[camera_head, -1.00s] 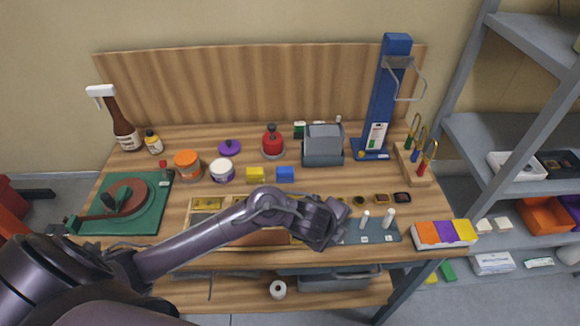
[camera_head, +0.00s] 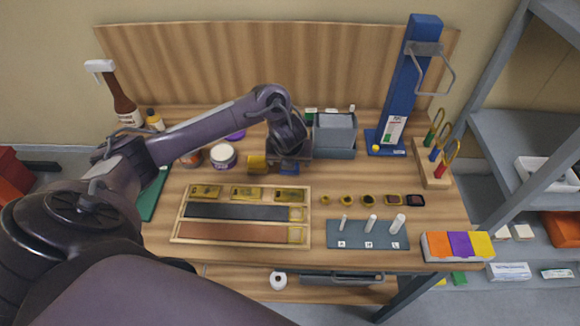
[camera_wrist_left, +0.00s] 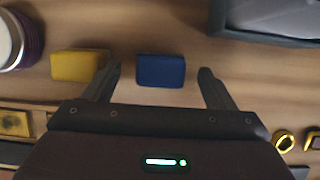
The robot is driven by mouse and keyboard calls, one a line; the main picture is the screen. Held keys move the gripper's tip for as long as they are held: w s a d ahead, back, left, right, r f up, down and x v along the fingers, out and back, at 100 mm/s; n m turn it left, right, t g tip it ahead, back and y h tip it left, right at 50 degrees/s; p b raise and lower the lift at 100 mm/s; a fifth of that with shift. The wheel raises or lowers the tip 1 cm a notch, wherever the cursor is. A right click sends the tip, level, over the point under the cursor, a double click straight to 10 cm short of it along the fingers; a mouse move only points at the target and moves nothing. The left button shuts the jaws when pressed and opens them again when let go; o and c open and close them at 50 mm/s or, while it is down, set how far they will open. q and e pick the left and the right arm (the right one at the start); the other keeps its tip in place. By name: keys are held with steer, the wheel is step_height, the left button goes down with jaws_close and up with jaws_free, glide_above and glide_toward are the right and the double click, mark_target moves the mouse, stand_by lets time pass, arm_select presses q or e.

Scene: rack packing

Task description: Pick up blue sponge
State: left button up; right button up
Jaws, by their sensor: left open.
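The blue sponge (camera_wrist_left: 161,70) is a small block lying on the wooden bench. In the left wrist view it sits between and slightly ahead of the two fingers of my left gripper (camera_wrist_left: 160,85), which is open, with bench showing on both sides of the sponge. In the head view my left gripper (camera_head: 289,160) is over the blue sponge (camera_head: 289,168), which is partly covered by it. A yellow sponge (camera_wrist_left: 79,66) lies just left of the blue one, close to the left finger. It also shows in the head view (camera_head: 257,163). My right gripper is in neither view.
A grey bin (camera_head: 335,150) stands just right of the gripper, and a white jar (camera_head: 223,157) to the left. A wooden tray (camera_head: 306,232) of strips lies in front. A blue peg board (camera_head: 367,243) and a blue upright stand (camera_head: 405,85) are further right.

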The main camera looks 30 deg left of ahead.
arm_select(q)
steer(key=shift+w+a+f, duration=0.15)
steer(key=shift+w+f, duration=0.05)
steer(key=shift+f, duration=0.4)
steer(key=shift+w+f, duration=0.2)
steer(key=shift+f, duration=0.25)
steer(key=c, duration=1.1)
steer(key=shift+o, duration=0.2)
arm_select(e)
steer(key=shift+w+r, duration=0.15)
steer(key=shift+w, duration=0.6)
arm_select(q)
steer(key=shift+r, duration=0.1)
